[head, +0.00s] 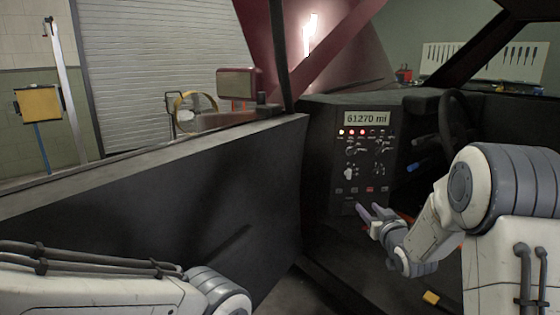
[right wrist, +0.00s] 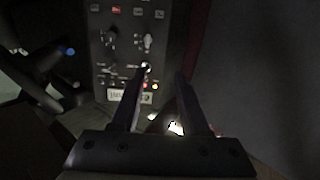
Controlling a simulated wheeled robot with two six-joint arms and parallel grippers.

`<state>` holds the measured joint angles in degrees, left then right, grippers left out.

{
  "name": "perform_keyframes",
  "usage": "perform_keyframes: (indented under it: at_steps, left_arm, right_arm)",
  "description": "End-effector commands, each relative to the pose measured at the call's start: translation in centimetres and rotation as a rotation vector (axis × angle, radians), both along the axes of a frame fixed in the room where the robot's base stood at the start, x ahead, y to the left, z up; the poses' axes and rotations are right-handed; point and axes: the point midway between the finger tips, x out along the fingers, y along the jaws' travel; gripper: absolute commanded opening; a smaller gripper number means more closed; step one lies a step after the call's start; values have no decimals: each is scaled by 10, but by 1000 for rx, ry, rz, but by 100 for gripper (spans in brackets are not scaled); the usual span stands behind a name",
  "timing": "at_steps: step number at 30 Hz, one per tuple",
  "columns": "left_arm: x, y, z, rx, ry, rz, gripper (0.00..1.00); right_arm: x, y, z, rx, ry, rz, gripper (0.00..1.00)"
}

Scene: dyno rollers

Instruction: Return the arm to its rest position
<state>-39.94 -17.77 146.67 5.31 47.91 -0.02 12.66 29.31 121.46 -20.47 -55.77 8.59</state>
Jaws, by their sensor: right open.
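My right arm (head: 445,215) reaches in from the right in the head view. Its gripper (head: 370,211) is open and empty, just in front of the lower part of the dashboard panel (head: 335,160). In the right wrist view the two fingers (right wrist: 156,85) are apart with nothing between them, and the panel (right wrist: 105,50) shows upside down beyond them. I cannot tell how far the fingertips are from the panel. My left arm (head: 95,290) shows at the bottom left, and its gripper is out of the picture.
The panel has a display (head: 367,118) reading 61270 mi, lit lamps and several knobs and switches. A steering wheel (head: 455,120) stands to its right. A black car door (head: 170,210) fills the left. A yellow object (head: 431,297) lies low near my right arm.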

Motion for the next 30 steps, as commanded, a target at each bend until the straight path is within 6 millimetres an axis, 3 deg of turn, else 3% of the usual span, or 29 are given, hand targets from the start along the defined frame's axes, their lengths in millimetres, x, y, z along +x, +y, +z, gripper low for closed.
perform_keyframes:
  at_steps: [1,8,14,17,23,27,30]
  left_arm:
    - [0,0,12,0,0,0,50]
    - [0,0,48,0,0,0,50]
    - [0,0,100,0,0,0,50]
    - [0,0,137,0,0,0,50]
    - [0,0,205,0,0,0,50]
    - [0,0,248,0,0,0,50]
    - [0,0,270,0,0,0,50]
  right_arm:
    - [-2,12,11,-3,24,12,45]
    - [-21,53,39,-26,172,41,45]
    - [-67,110,77,-66,383,98,45]
    - [-111,145,104,-101,535,147,45]
    - [-232,197,152,-194,865,281,45]
    - [-323,208,187,-285,1081,373,45]
    - [-376,206,206,-345,1207,429,45]
